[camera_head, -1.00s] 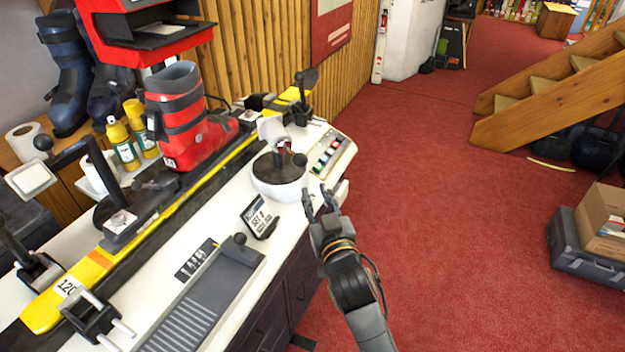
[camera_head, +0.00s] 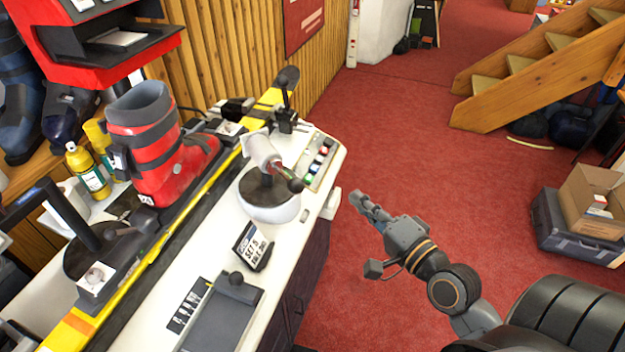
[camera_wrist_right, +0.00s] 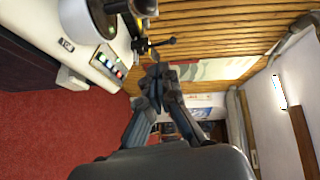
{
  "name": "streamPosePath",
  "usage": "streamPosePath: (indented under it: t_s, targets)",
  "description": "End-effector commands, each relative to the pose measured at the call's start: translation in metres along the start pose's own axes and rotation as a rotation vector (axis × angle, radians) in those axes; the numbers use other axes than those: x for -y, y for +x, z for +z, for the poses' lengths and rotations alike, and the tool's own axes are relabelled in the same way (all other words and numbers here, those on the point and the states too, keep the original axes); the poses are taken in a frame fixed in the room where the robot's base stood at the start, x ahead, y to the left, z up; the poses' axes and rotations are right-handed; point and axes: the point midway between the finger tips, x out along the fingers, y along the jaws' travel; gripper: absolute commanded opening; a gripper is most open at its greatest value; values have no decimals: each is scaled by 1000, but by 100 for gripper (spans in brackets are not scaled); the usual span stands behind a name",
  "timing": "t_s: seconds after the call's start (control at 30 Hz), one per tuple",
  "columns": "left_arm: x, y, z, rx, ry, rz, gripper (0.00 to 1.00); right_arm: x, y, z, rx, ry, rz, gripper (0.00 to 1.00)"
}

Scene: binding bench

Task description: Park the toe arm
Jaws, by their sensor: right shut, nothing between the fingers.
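I cannot tell for certain which part is the toe arm. Near the toe of the red ski boot (camera_head: 150,140), a pale cylinder (camera_head: 262,150) with a dark-knobbed lever (camera_head: 288,178) sits over a round white base (camera_head: 268,207). A black arm (camera_head: 62,208) stands beyond the boot's heel side. My right gripper (camera_head: 362,203) is shut and empty, over the red floor right of the bench and apart from all these parts. In the right wrist view its fingers (camera_wrist_right: 158,85) are together, with the round base (camera_wrist_right: 88,18) at the upper left. My left gripper is not in view.
The yellow ski (camera_head: 180,242) runs along the white bench (camera_head: 225,232). A button panel (camera_head: 320,160), a small display (camera_head: 251,246) and a dark sliding tray (camera_head: 222,318) lie on the bench. The floor (camera_head: 400,130) to the right is open, up to a box (camera_head: 590,205) and stairs.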

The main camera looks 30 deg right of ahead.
Motion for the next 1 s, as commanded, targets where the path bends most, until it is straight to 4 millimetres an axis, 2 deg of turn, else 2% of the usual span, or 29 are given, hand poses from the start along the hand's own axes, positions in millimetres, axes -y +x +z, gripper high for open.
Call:
streamPosePath:
  t_s: [0.23, 0.47, 0.5, 0.7, 1.0]
  targets:
    - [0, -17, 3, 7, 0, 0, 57, 4, 46, 0, 0, 0, -3, 0]
    - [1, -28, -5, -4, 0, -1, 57, 3, 90, 2, 1, 0, -1, 0]
    - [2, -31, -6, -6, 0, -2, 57, 3, 89, 12, 3, 4, 1, 0]
    - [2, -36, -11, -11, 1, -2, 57, 1, 94, 34, 1, -1, 2, 0]
    - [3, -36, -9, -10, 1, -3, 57, 0, 95, 40, 1, -3, 1, 0]
